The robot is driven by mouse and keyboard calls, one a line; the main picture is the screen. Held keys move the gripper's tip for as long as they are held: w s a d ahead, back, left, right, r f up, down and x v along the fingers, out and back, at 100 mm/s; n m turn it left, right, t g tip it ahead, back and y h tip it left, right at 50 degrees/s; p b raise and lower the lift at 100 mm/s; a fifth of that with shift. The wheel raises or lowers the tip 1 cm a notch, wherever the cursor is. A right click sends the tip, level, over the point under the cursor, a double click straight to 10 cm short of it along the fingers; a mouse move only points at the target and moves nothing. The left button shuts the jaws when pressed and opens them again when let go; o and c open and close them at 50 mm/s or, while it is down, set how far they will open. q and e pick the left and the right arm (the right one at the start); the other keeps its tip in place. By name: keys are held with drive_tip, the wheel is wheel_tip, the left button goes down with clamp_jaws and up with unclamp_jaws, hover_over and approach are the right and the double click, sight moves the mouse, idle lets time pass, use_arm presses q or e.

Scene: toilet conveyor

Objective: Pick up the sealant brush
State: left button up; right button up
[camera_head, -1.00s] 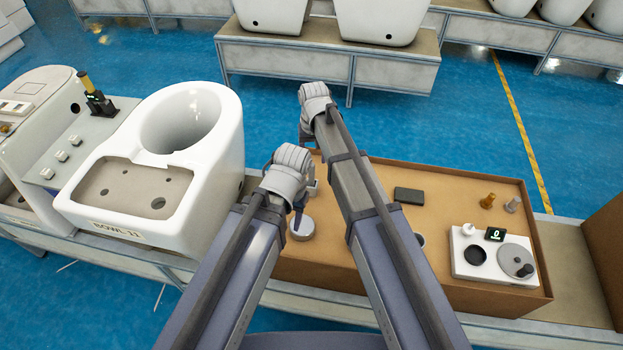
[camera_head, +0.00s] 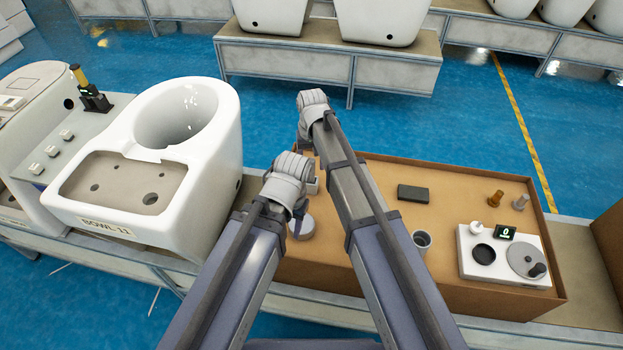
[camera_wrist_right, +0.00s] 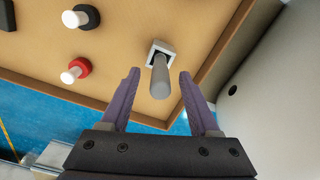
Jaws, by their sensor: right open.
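A grey, rounded handle (camera_wrist_right: 160,78) stands in a pale square holder (camera_wrist_right: 160,50) in the right wrist view; it may be the sealant brush, but its lower part is hidden. My right gripper (camera_wrist_right: 159,74) is open, with its purple fingers on either side of the handle's near end and gaps on both sides. In the head view my right gripper's wrist (camera_head: 313,104) is over the far left of the brown tray (camera_head: 380,168), its fingers hidden. My left gripper (camera_head: 300,208) is low over the tray's left side, by a grey round thing (camera_head: 302,229); its jaws are unclear.
A white toilet bowl (camera_head: 150,170) stands close on the left. The tray wall (camera_wrist_right: 222,70) is near my right gripper.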

sight(311, 175)
wheel_tip(311, 175, down, 2)
drive_tip(key=shift+f+b, duration=0.25)
drive_tip(key=shift+b, duration=0.5)
use_arm(q)
wheel_tip(311, 175, down, 2)
drive_tip(key=shift+f, duration=0.2)
use_arm(e)
drive_tip(key=shift+r, duration=0.1)
clamp_jaws()
